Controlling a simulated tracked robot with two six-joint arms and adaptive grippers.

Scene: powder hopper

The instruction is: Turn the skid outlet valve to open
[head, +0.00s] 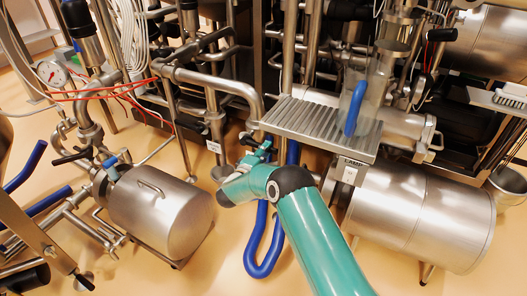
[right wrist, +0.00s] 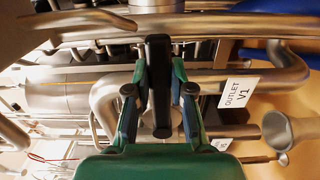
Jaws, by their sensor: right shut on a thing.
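My right gripper (right wrist: 158,100) has its two fingers closed around a black valve handle (right wrist: 158,75), seen in the right wrist view. The handle stands up between the fingers, in front of a curved steel pipe (right wrist: 105,95). A white tag reading "OUTLET V1" (right wrist: 238,92) hangs just right of the fingers. In the head view my right gripper (head: 260,150) is at the pipework near the middle, and a small white tag (head: 213,147) shows to its left. The gripper and arm hide most of the valve there. My left gripper is not in view.
A ribbed steel shelf (head: 315,125) with a clear vessel (head: 353,95) stands right of my gripper. A steel drum (head: 165,212) lies at left, a large steel tank (head: 430,215) at right. A blue hose (head: 262,265) loops onto the floor. A steel funnel (right wrist: 290,130) is close to the right fingers.

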